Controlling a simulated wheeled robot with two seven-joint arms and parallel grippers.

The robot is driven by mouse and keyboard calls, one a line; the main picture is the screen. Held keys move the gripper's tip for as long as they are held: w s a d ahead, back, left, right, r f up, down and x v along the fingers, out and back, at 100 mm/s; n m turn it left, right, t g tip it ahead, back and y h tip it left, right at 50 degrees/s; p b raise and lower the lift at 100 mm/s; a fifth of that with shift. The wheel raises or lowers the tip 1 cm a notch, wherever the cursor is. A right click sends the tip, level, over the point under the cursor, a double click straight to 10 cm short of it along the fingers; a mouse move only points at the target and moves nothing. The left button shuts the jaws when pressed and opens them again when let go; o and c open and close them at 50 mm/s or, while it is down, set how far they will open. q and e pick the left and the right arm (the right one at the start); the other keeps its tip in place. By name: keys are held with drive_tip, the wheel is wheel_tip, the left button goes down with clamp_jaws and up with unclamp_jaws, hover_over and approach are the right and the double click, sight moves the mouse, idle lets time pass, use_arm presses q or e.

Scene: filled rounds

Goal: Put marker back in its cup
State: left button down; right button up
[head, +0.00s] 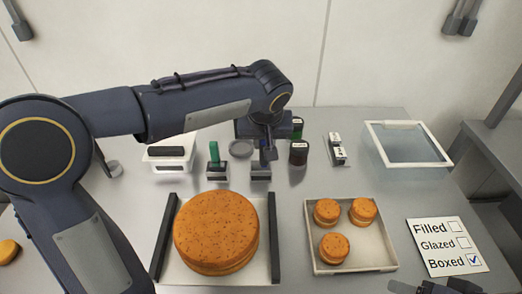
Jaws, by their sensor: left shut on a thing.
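My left gripper (268,146) hangs down at the back middle of the table. It is shut on a dark marker (268,154), which is small and partly hidden by the gripper. The marker is directly above or at a small dark cup (260,173); I cannot tell whether its tip is inside. A similar cup (216,173) to the left holds an upright green marker (214,153). Part of my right gripper (440,287) shows at the bottom right edge; its jaws cannot be made out.
A big round cake (216,232) sits on a tray in front, with a tray of small filled rounds (347,262) to its right. Dark jars (298,153) stand right of the gripper. A glass-topped box (408,144), a white container (168,164) and a checklist card (446,247) are nearby.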

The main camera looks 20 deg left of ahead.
sight(261, 153)
use_arm(q)
drive_tip(key=shift+w+a+f, duration=0.3)
drive_tip(key=shift+w+f, duration=0.15)
drive_tip(key=shift+f, duration=0.15)
drive_tip(key=shift+w+a+f, duration=0.25)
drive_tip(key=shift+w+f, duration=0.15)
drive_tip(key=shift+f, duration=0.2)
drive_tip(key=shift+s+x, duration=0.2)
drive_tip(key=shift+x, duration=0.75)
drive_tip(key=shift+s+x, duration=0.2)
drive_tip(key=shift+x, duration=0.7)
drive_tip(key=shift+f, duration=0.2)
drive_tip(key=shift+f, duration=0.15)
drive_tip(key=c, duration=1.3)
unclamp_jaws()
drive_tip(key=shift+o, duration=0.2)
